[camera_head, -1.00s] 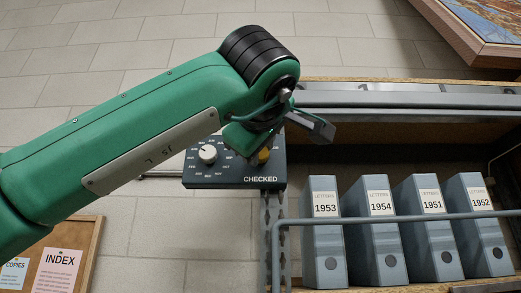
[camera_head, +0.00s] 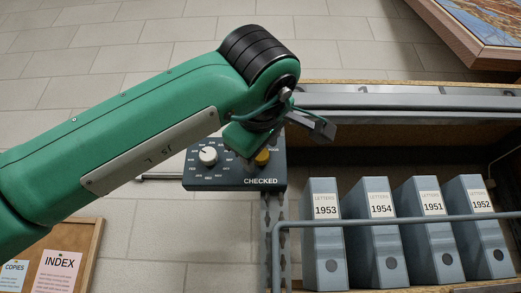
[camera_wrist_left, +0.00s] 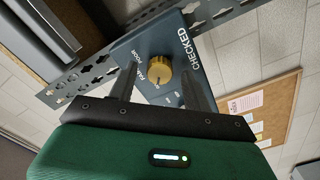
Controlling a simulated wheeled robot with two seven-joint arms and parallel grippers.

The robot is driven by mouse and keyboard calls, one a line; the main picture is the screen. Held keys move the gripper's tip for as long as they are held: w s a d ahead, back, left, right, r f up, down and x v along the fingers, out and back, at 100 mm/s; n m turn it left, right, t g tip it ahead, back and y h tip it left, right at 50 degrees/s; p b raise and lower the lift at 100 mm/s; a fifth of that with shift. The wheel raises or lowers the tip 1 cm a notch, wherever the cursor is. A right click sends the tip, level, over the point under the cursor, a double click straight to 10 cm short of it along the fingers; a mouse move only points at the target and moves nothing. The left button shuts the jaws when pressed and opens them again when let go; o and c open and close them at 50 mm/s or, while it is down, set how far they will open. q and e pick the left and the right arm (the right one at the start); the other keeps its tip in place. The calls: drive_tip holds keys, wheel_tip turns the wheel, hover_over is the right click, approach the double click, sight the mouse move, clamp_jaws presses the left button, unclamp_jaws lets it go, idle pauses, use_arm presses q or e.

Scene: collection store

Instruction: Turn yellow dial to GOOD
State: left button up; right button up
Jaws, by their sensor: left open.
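The yellow dial (camera_head: 262,158) is on the right half of a dark panel (camera_head: 235,182) marked CHECKED, partly hidden by my arm in the head view. In the left wrist view the yellow dial (camera_wrist_left: 159,70) shows clearly, with small lettering around it that I cannot fully read. My left gripper (camera_wrist_left: 160,93) is open, with one finger on each side below the dial in that view. The fingers do not appear to touch it. In the head view the left gripper (camera_head: 290,140) is at the panel's upper right. My right gripper is not in view.
A white dial (camera_head: 208,155) sits on the panel's left half. Grey letter files (camera_head: 324,240) stand on a shelf at the right, behind a grey rail (camera_head: 400,218). A cork board (camera_head: 88,262) hangs at the lower left. A framed picture (camera_head: 480,30) is at the upper right.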

use_arm(q)
drive_tip(key=s+b, duration=0.5)
drive_tip(key=s, duration=0.8)
drive_tip(key=shift+s, duration=0.2)
